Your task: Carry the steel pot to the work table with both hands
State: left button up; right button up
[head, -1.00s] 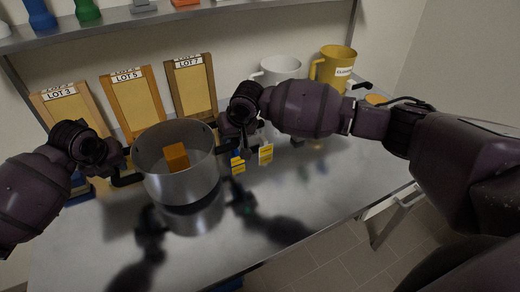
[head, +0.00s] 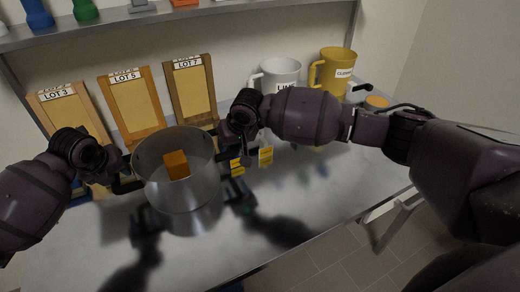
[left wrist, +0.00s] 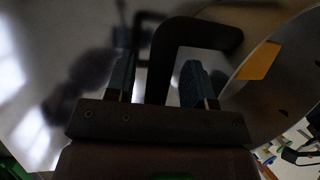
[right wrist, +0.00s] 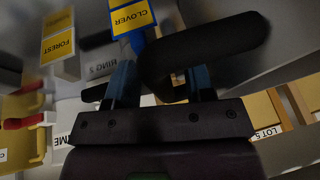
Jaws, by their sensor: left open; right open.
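The steel pot (head: 185,205) is upright on the shiny steel table top (head: 300,205) in the head view, with an orange block (head: 177,165) inside it. My left gripper (head: 116,180) is at the pot's left handle. In the left wrist view its open fingers (left wrist: 158,85) stand on either side of the dark handle (left wrist: 160,55), with gaps. My right gripper (head: 230,150) is at the right handle. In the right wrist view its open fingers (right wrist: 160,85) straddle the dark handle (right wrist: 225,45). I cannot tell whether this table is the work table.
Wooden boards labelled LOT 3, LOT 5 (head: 135,105) and LOT 7 lean behind the pot. A white jug (head: 275,78) and a yellow jug (head: 335,70) stand at the back. Small yellow tags (head: 265,156) are close right of the pot. The front right table top is clear.

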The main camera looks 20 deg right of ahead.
jog(key=shift+s+d+r, duration=0.1)
jog(key=shift+s+r, duration=0.1)
jog(key=shift+r, duration=0.25)
pick_arm(q)
jog(key=v, duration=1.2)
pick_arm(e)
jog(key=v, duration=1.1)
jog(key=shift+s, duration=0.1)
